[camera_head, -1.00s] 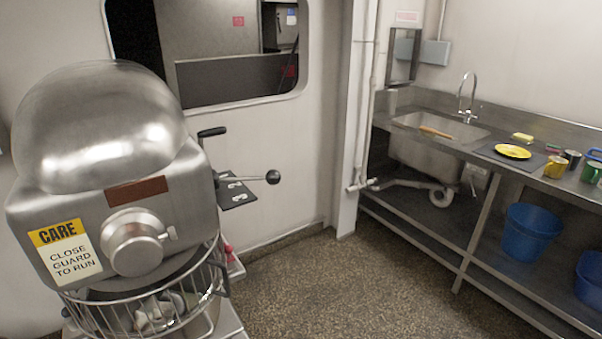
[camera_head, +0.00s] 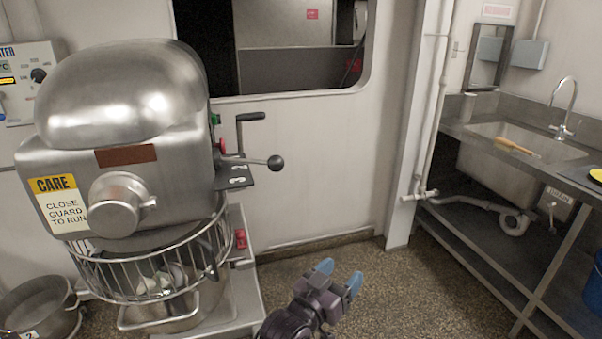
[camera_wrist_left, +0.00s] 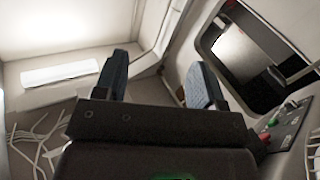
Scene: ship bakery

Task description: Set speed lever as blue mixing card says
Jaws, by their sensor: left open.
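The steel mixer (camera_head: 120,100) stands at the left. Its speed lever (camera_head: 272,162) is a rod with a dark ball knob, pointing right over a dark plate (camera_head: 236,181) marked with numbers, 3 and 2 readable. A black crank handle (camera_head: 243,125) rises behind it. The plate also shows in the left wrist view (camera_wrist_left: 284,130), with green and red parts at its edge. My left gripper (camera_head: 339,275), with blue fingertips, is open and empty, below and right of the lever, apart from it. It also shows in the left wrist view (camera_wrist_left: 160,72). I cannot make out a blue mixing card.
A wire guard (camera_head: 150,275) surrounds the mixer's bowl. A control panel (camera_head: 25,85) hangs on the far left wall, with a steel pot (camera_head: 35,305) on the floor below. A sink (camera_head: 525,143) stands at right. The floor between is clear.

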